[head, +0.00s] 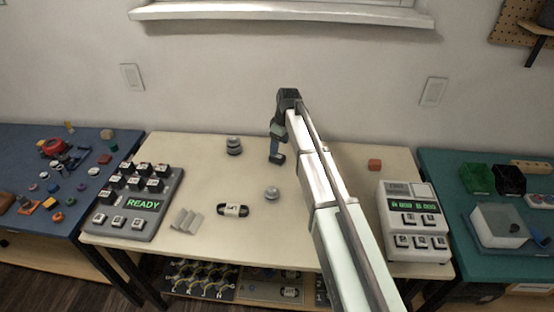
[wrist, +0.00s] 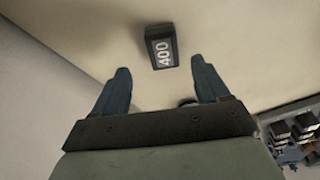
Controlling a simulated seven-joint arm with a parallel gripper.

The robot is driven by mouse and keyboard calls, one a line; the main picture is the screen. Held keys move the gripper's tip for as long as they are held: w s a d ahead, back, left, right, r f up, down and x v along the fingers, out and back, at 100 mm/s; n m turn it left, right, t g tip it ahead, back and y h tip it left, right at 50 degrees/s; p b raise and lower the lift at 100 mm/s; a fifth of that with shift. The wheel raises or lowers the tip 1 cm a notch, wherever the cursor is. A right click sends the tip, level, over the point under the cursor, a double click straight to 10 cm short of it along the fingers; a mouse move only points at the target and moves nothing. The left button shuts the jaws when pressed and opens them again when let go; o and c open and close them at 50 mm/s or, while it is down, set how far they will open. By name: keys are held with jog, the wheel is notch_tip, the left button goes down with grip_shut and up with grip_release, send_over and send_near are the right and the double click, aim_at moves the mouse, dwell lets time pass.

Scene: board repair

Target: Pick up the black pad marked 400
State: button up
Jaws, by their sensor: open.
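The black pad marked 400 (wrist: 162,46) lies on the pale tabletop in the wrist view, its white number facing the camera and turned sideways. My gripper (wrist: 160,70) is open and empty, with its two blue-grey fingers spread. The pad shows beyond the fingertips, roughly centred across the gap and not between the fingers. In the head view my gripper (head: 277,152) points down over the back middle of the table. A dark shape is at its lower end there; I cannot tell whether that is the pad or a fingertip.
Stacked grey discs (head: 233,146) stand left of my gripper, and another grey piece (head: 272,193) is in front. A black bundle with a white band (head: 233,210), a keypad reading READY (head: 137,203), an orange block (head: 375,165) and a white device (head: 415,222) surround free tabletop.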

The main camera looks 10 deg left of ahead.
aim_at(278, 156)
jog(key=shift+s+a+f, duration=0.1)
jog(key=shift+a+f, duration=0.1)
jog(key=shift+f, duration=1.15)
jog(key=shift+a+f, duration=0.2)
jog(key=shift+f, duration=1.1)
jog(key=shift+c, duration=0.3)
jog(key=c, duration=1.1)
